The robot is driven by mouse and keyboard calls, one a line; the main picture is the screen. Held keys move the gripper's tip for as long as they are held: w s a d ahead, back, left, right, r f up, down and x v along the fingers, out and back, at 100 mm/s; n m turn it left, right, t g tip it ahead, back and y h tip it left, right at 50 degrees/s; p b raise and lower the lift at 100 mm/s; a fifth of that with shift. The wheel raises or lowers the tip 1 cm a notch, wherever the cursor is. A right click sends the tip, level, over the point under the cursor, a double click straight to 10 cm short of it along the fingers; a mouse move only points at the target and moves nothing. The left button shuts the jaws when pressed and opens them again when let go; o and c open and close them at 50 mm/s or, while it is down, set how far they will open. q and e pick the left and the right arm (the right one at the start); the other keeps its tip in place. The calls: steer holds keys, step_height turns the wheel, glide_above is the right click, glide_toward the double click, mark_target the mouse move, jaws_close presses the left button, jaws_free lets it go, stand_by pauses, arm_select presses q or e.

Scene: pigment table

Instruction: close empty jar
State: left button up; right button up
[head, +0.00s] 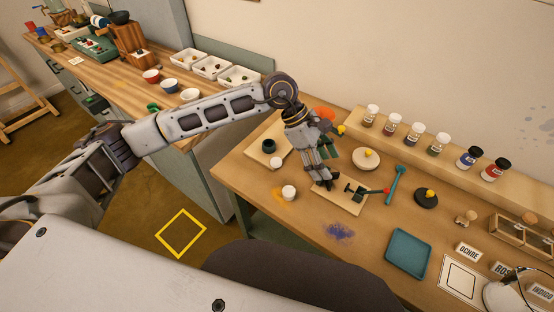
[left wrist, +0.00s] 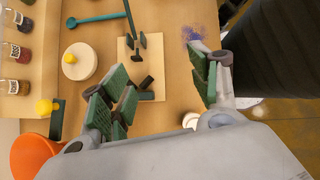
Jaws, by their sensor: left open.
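My left gripper (head: 325,183) is open over the pale board (head: 341,204) on the table. In the left wrist view its two green-padded fingers (left wrist: 160,92) are spread wide, with nothing held between them. A dark fixture with a red knob (head: 386,191) lies by the gripper; the fingers partly hide this area. A small white pot (head: 289,192) stands left of the gripper, apart from it. Several lidded jars (head: 413,134) stand on the rear ledge and appear to hold coloured contents. I cannot tell which jar is empty. My right gripper is not in view.
A round pale disc with a yellow knob (head: 365,162), a teal spoon (head: 396,182), a dark disc (head: 426,201) and a teal tray (head: 409,253) lie to the right. An orange funnel (left wrist: 36,158) is near the gripper. The table's front middle is mostly clear.

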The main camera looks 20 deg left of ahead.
arm_select(q)
steer(key=w+a+f+t+y, duration=0.1)
steer(key=w+a+y, duration=0.35)
steer(key=a, duration=0.45)
steer(key=y+p, duration=0.1)
steer(key=y, duration=0.2)
glide_above(274, 162)
steer(key=shift+m+t, duration=0.3)
step_height(274, 162, down, 6)
steer(key=shift+w+a+f, duration=0.1)
steer(key=shift+f, duration=0.8)
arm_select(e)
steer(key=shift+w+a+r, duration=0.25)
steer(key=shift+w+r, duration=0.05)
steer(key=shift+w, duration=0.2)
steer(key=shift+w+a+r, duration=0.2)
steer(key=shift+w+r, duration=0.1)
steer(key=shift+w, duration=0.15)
arm_select(q)
steer(key=shift+f, duration=0.15)
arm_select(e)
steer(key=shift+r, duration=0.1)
